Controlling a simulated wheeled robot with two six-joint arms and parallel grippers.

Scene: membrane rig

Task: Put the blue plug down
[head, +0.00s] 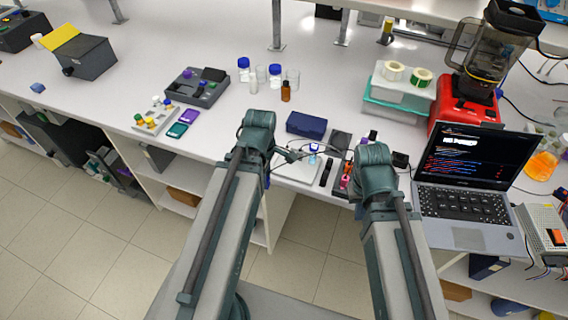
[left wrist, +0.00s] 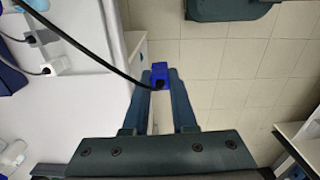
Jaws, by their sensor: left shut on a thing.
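The blue plug (left wrist: 160,72) is between the fingertips of my left gripper (left wrist: 160,84) in the left wrist view. The gripper is shut on it. A black cable runs from the plug to the upper left. Tiled floor shows behind the plug, beside the pale bench edge. In the head view my left gripper (head: 284,154) is over the front of the bench; the plug is too small to make out there. My right gripper (head: 350,184) is near the bench's front edge, mostly hidden by its own wrist, so its jaws cannot be judged.
A dark blue box (head: 306,125) sits behind my grippers. An open laptop (head: 462,170) stands to the right, with a red blender (head: 480,85) behind it. White connectors (left wrist: 52,66) lie at left in the wrist view. Bare bench shows at left centre (head: 225,130).

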